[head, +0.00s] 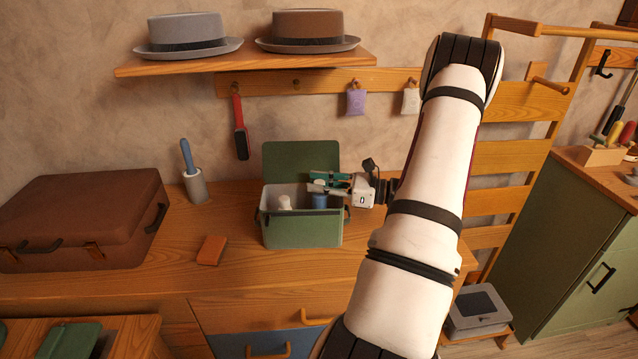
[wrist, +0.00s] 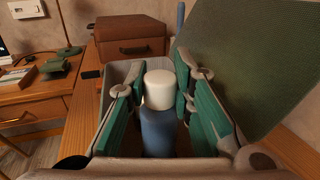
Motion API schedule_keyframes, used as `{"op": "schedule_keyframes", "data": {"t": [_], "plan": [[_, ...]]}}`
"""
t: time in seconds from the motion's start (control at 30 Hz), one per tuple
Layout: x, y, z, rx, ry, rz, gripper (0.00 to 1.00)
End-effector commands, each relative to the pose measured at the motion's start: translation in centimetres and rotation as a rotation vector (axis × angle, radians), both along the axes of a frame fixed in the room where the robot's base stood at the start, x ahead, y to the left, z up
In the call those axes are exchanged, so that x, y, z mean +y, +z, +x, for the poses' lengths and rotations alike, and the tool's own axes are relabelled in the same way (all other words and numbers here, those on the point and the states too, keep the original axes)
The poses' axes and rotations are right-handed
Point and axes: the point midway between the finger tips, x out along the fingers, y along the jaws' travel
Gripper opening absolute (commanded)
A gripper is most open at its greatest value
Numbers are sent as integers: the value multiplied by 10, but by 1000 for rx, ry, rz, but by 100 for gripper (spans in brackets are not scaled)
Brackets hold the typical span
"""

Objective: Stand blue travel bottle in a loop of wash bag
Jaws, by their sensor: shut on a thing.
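The loops and the bottle's base are hidden by the bag's front wall and my fingers.
A white rounded thing (head: 284,202) shows in the bag's left part. An orange block (head: 212,250) lies front left of the bag. A brush in a holder (head: 196,186) and a brown suitcase (head: 80,220) stand further left. A hat shelf (head: 245,62) hangs above.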

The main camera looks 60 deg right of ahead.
Motion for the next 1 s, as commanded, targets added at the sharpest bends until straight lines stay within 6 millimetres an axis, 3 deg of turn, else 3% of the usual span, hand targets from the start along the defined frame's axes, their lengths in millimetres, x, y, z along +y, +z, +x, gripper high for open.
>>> {"op": "schedule_keyframes", "data": {"t": [0.8,0.83,0.9,0.93,1.0], "plan": [[0,-15,0,0,0,-1,0],[0,-15,0,0,0,-1,24],[0,-15,0,0,0,0,40],[0,-15,0,1,0,0,45],[0,-15,0,1,0,0,45]]}}
